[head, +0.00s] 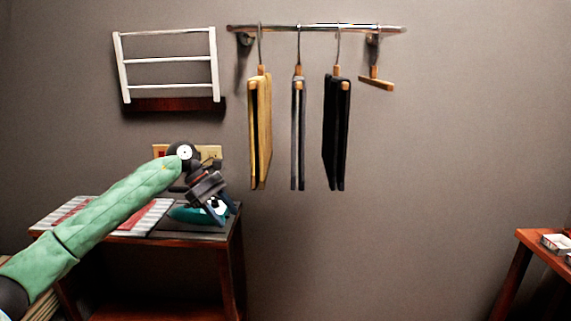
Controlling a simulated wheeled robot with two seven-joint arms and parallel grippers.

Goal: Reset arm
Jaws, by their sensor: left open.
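My left arm, in a green sleeve, reaches in from the lower left of the head view. My left gripper (212,208) points down and is open, above the right part of a small wooden table (232,252). A teal object (190,214) lies on the tabletop right by the fingers. I cannot tell whether they touch it, and the gripper hides part of it. My right gripper is not in the view.
A striped cloth or mat (147,219) lies on the table, partly behind my arm. A wall rail (320,28) holds hanging garments (260,130) and a bare hanger (376,82). A white rack (168,60) is up left. Another wooden table (535,240) stands far right.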

